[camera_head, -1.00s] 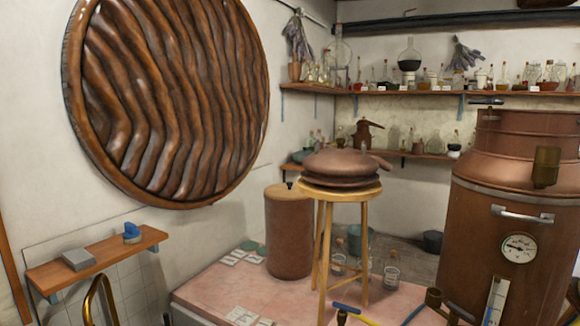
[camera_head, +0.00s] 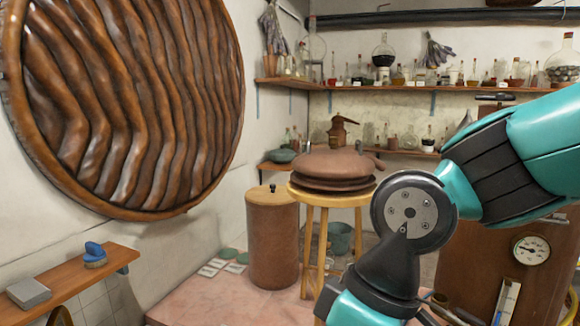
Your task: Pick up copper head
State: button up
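The copper head (camera_head: 335,163) is a rounded, reddish-brown dome with a short spout pointing right. It sits on top of dark round discs (camera_head: 330,185) on a wooden stool (camera_head: 312,240) near the middle of the head view. My teal and black arm fills the right side, in front of the stool's right edge and the large vessel. The arm runs down out of the bottom of the picture. My gripper is not visible, so its state and its distance from the copper head do not show.
A brown cylinder (camera_head: 272,240) stands left of the stool on the pink tiled platform (camera_head: 225,300). A large copper vessel (camera_head: 463,262) with a gauge (camera_head: 530,250) is at the right, partly behind my arm. Shelves (camera_head: 400,87) of glassware line the back wall. A small wooden shelf (camera_head: 75,280) is at lower left.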

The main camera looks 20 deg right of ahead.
aim_at(332, 169)
jog(key=z, duration=0.15)
jog(key=i, duration=0.85)
jog(key=z, duration=0.4)
